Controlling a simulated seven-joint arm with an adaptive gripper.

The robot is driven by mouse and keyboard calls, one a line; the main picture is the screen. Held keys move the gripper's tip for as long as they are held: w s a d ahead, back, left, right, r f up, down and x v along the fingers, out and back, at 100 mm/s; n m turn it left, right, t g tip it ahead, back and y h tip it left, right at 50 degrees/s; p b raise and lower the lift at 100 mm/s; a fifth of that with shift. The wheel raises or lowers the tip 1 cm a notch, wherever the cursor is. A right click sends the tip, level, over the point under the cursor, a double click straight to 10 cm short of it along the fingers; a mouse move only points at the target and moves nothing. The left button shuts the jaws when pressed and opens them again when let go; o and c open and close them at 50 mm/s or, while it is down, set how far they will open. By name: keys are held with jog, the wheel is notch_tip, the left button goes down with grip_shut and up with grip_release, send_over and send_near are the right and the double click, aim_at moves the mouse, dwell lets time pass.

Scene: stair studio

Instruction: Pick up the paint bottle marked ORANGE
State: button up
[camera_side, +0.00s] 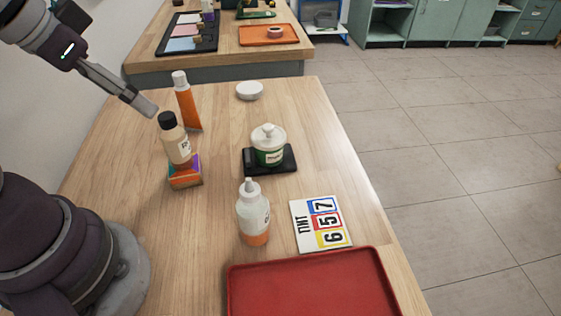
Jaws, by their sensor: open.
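No label reading ORANGE can be made out. A clear squeeze bottle (254,216) with a white nozzle and orange contents at its bottom stands upright near the middle front of the table; its label is too small to read. A black-capped bottle (177,146) with peach-orange contents stands on a small colourful box (186,178), its label also unreadable. An orange tube (187,104) with a white cap stands behind it. My gripper (148,106) is open and empty, above the table's far left, close to the black cap in the picture, apart from the squeeze bottle.
A green-and-white jar (268,148) sits on a black pad (285,167). A white disc (249,91) lies at the back. A second table (220,61) stands behind. Bare wood lies between the items.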

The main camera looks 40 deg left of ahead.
jog(key=n+g, duration=0.5)
jog(key=n, duration=1.2)
send_near(252, 205)
jog(key=shift+w+a+f, duration=0.5)
jog(key=shift+w+a, duration=0.15)
jog(key=shift+w, duration=0.15)
jog(key=shift+n+g, duration=0.3)
jog(key=f, duration=1)
jog(key=shift+s+d+f, duration=0.15)
jog(key=shift+d+f, duration=0.1)
jog(key=shift+f, duration=0.1)
jog(key=shift+c, duration=0.4)
jog(key=c, duration=1.2)
